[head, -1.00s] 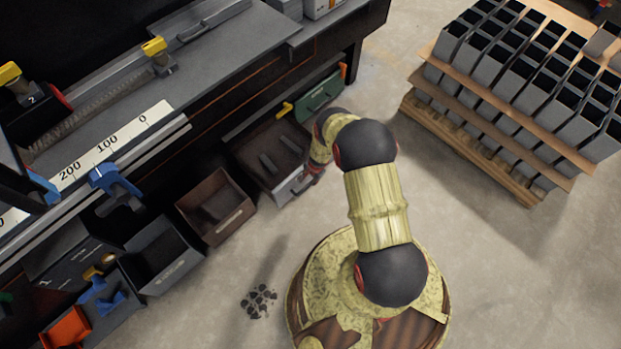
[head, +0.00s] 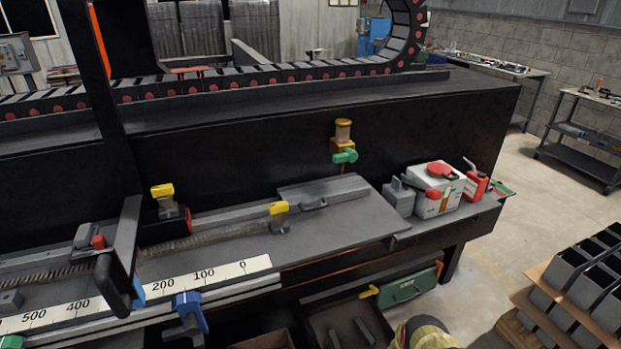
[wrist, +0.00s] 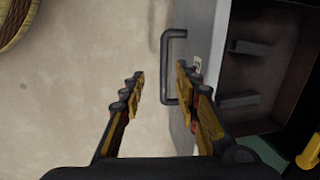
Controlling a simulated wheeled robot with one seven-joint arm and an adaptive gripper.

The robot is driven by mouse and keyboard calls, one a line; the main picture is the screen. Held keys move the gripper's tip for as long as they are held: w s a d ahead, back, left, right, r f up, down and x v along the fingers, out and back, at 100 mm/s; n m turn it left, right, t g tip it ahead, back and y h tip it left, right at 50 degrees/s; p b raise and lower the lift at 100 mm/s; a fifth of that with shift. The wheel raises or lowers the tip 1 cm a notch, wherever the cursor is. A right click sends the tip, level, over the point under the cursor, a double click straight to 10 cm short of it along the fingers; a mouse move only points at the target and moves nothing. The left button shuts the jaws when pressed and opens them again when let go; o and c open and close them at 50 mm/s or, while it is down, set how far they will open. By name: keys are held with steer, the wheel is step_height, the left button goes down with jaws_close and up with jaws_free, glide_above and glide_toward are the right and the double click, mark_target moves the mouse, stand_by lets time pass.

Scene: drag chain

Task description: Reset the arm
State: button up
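The drawer holds grey bars (wrist: 248,47). In the head view only a yellowish piece of my arm shows at the bottom edge; my gripper is hidden there. The drawer (head: 318,328) shows at the bottom, cut off.
A black workbench (head: 300,130) with a ruler strip (head: 180,287) and drag chain (head: 220,80) fills the head view. A green case (head: 408,287) lies beneath it. Stacked grey bins (head: 590,275) stand at right. Bare floor (head: 480,265) lies between.

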steer(key=s+a+r+n+g+y, duration=0.25)
steer(key=s+a, duration=0.25)
steer(key=s, duration=0.4)
step_height(320, 180, up, 42)
steer(key=a+r+n+g+h, duration=0.1)
steer(key=a+n+g, duration=0.1)
steer(key=n, duration=0.5)
steer(key=s+a+r+n+t+h, duration=0.1)
steer(key=s+r, duration=0.4)
steer(key=r, duration=0.6)
steer(key=s+r+n+t, duration=0.1)
steer(key=s+r+t, duration=0.3)
steer(key=r, duration=0.8)
steer(key=s+a+r+n+t+h, duration=0.1)
steer(key=s+r+n+t, duration=0.1)
steer(key=s+r, duration=0.6)
step_height(320, 180, up, 4)
steer(key=shift+s+a+r+t+h, duration=0.15)
steer(key=shift+a+r+t+h, duration=0.15)
steer(key=shift+t, duration=0.45)
